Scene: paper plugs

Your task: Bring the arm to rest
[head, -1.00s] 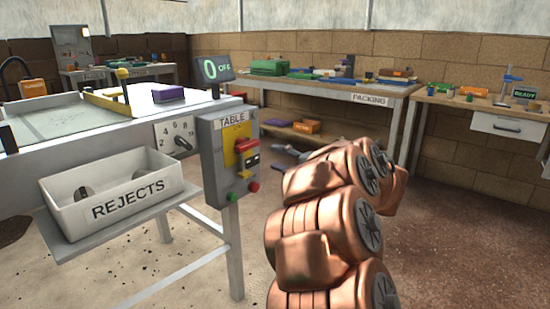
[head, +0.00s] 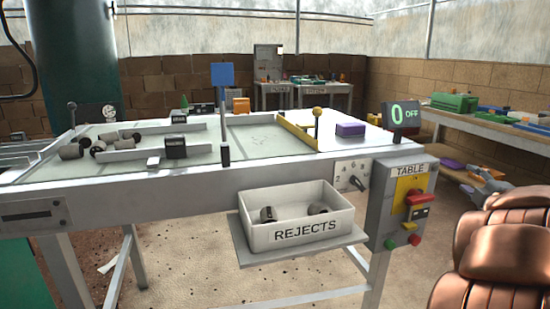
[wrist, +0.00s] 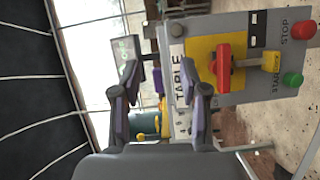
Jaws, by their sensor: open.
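My copper-coloured arm (head: 495,245) shows at the right edge of the head view, cut off by the frame. A grey part of my gripper (head: 492,188) shows just beyond the arm. In the wrist view my gripper (wrist: 157,75) is open, its two dark fingers apart with nothing held between them. Behind the fingers is the control box (wrist: 240,90) labelled TABLE, turned sideways in that view. I cannot tell how far the fingertips are from the box. The box also shows in the head view (head: 385,230), left of my arm.
The work table (head: 200,180) holds several paper plugs (head: 72,151) at left. A white REJECTS bin (head: 300,232) with two plugs sits on a shelf at its front. A display (head: 400,114) reads 0 OFF. The packing bench (head: 500,133) stands at right. Floor below is mostly clear.

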